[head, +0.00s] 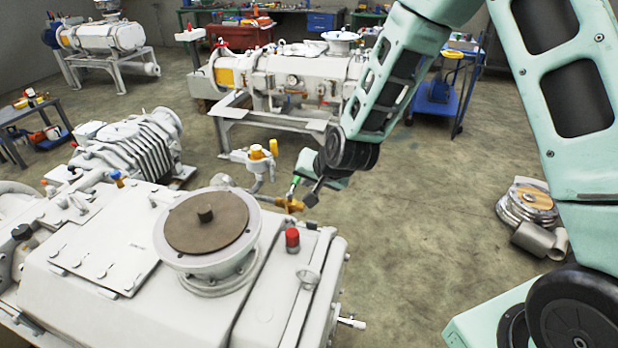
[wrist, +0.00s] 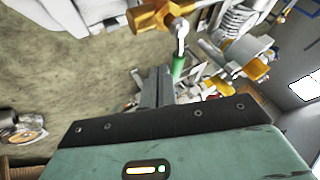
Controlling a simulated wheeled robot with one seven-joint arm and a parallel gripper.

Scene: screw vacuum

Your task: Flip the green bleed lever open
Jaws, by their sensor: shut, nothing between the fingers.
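The green bleed lever (head: 295,181) stands up from a brass valve (head: 290,204) at the far right corner of the white pump (head: 180,250). In the wrist view the green lever (wrist: 178,66) hangs on a silver stem from the brass valve (wrist: 160,14). My gripper (head: 312,196) is shut and empty, close beside the lever on its right in the head view. In the wrist view my gripper's fingers (wrist: 158,85) are together, just left of the green grip. I cannot tell whether they touch it.
A red cap (head: 292,238) and a round brown-topped flange (head: 207,220) stand on the pump. Yellow-capped fittings (head: 262,150) rise behind the valve. Open floor (head: 420,220) lies to the right, with metal parts (head: 530,207) further over.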

